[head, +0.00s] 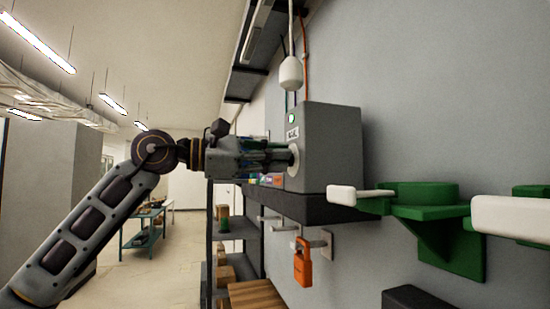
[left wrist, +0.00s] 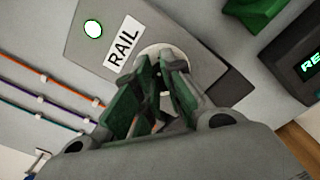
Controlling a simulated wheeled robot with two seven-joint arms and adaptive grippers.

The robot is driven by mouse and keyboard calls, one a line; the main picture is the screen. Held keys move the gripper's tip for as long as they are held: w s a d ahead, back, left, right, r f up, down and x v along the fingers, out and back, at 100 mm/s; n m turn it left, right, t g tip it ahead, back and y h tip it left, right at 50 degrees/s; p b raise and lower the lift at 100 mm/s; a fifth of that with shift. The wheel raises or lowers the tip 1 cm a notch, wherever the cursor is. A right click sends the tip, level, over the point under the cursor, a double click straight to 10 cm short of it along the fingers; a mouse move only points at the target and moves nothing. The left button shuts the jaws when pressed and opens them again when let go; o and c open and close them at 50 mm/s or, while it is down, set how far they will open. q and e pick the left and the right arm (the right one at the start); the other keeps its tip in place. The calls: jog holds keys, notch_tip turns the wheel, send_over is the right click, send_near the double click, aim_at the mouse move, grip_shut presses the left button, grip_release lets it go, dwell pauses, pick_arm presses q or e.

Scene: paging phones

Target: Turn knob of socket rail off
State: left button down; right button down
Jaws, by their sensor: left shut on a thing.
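The grey socket rail box (head: 332,150) sits on a dark shelf against the wall. Its face carries a "RAIL" label (left wrist: 124,43) and a lamp (left wrist: 93,29) with a green rim, which looks lit. The round pale knob (head: 293,161) is on the face of the box. My left gripper (head: 284,160) reaches it from the left and is shut on it. In the left wrist view the green-padded fingers (left wrist: 162,84) lie over the pale disc and hide the middle of the knob, so its angle cannot be read. My right gripper is out of view.
Green wall brackets (head: 437,225) with white handsets stand to the right. A white pendant (head: 290,73) hangs above the box. An orange tag (head: 303,265) hangs below the dark shelf (head: 318,209). A lit display (left wrist: 309,63) shows at right in the wrist view.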

pick_arm(q)
jog(key=shift+w+a+n+p, duration=0.1)
jog(key=shift+w+n+p, duration=0.1)
jog(key=shift+n, duration=2.55)
jog(key=shift+w+n+p, duration=0.1)
jog(key=shift+n+p, duration=0.05)
jog(key=shift+n, duration=2.65)
jog(key=shift+w+a+n+p, duration=0.1)
jog(key=shift+n+p, duration=0.1)
jog(key=shift+n, duration=2.55)
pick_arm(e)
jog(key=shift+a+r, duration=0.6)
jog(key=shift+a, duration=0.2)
pick_arm(q)
jog(key=c, duration=1.6)
grip_release()
jog(key=shift+d, duration=0.1)
jog(key=shift+o, duration=0.4)
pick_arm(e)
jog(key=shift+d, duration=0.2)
